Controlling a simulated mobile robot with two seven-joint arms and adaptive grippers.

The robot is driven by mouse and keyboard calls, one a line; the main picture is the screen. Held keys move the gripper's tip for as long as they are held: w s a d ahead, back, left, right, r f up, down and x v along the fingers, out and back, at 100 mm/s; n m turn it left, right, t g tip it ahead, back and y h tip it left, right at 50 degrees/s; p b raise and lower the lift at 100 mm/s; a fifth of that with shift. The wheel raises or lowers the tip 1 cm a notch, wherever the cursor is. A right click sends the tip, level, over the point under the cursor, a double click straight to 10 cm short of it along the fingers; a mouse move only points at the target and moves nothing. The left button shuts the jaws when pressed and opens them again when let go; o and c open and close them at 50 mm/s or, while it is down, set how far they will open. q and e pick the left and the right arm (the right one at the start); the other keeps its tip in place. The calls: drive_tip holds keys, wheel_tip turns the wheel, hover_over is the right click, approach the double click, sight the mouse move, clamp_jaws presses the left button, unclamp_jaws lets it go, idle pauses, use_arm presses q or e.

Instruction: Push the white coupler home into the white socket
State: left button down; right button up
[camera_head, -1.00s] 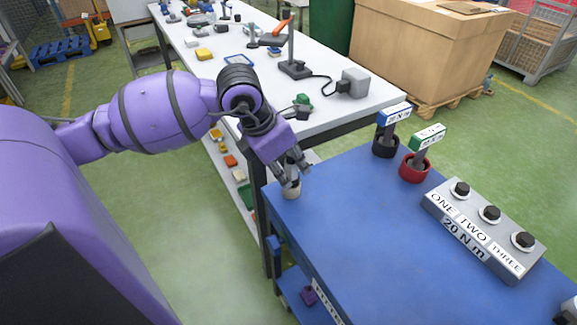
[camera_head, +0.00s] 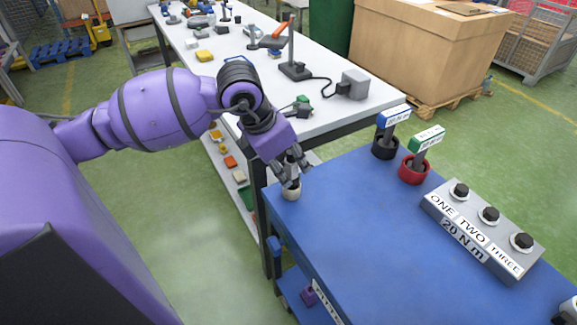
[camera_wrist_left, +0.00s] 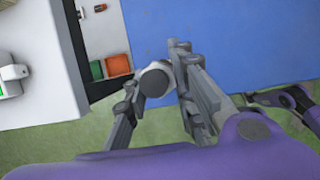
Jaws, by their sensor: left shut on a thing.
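My left gripper (camera_head: 293,172) points down at the near left corner of the blue cart top, its fingers close together. In the left wrist view a white round piece, which I take for the white coupler (camera_wrist_left: 156,80), sits between the fingertips of the left gripper (camera_wrist_left: 160,78), which is shut on it. In the head view an off-white round cup-like part (camera_head: 291,193) shows directly under the fingers at the cart corner. The fingers hide its top. I cannot tell where coupler and socket divide, or how deep one sits in the other.
A black cup (camera_head: 385,149) and a red cup (camera_head: 413,173) with tagged tools stand on the blue cart (camera_head: 350,220). A grey box labelled ONE TWO THREE (camera_head: 480,237) lies right. The white bench (camera_head: 340,108) is behind. The cart's middle is clear.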

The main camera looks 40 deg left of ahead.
sight(288, 153)
use_arm(q)
drive_tip(key=shift+r, duration=0.25)
use_arm(e)
drive_tip(key=shift+w+r, duration=0.15)
use_arm(q)
drive_tip(key=shift+r+p, duration=0.65)
drive_tip(key=shift+r, duration=0.65)
drive_tip(key=shift+r+p, duration=0.4)
drive_tip(key=shift+r, duration=1.15)
drive_tip(key=shift+r+p, duration=0.1)
drive_tip(key=shift+p, duration=0.2)
use_arm(e)
drive_tip(key=r, duration=0.1)
drive_tip(key=w+r, duration=0.1)
drive_tip(key=shift+r, duration=0.4)
use_arm(q)
drive_tip(key=shift+r+p, duration=0.95)
drive_tip(key=shift+r, duration=1.65)
use_arm(e)
wheel_tip(288, 153, up, 2)
drive_tip(key=shift+w+t, duration=0.1)
drive_tip(key=shift+t, duration=0.2)
use_arm(q)
drive_tip(key=shift+s+f, duration=0.1)
drive_tip(key=shift+f, duration=0.05)
use_arm(e)
drive_tip(key=shift+w+r, duration=0.1)
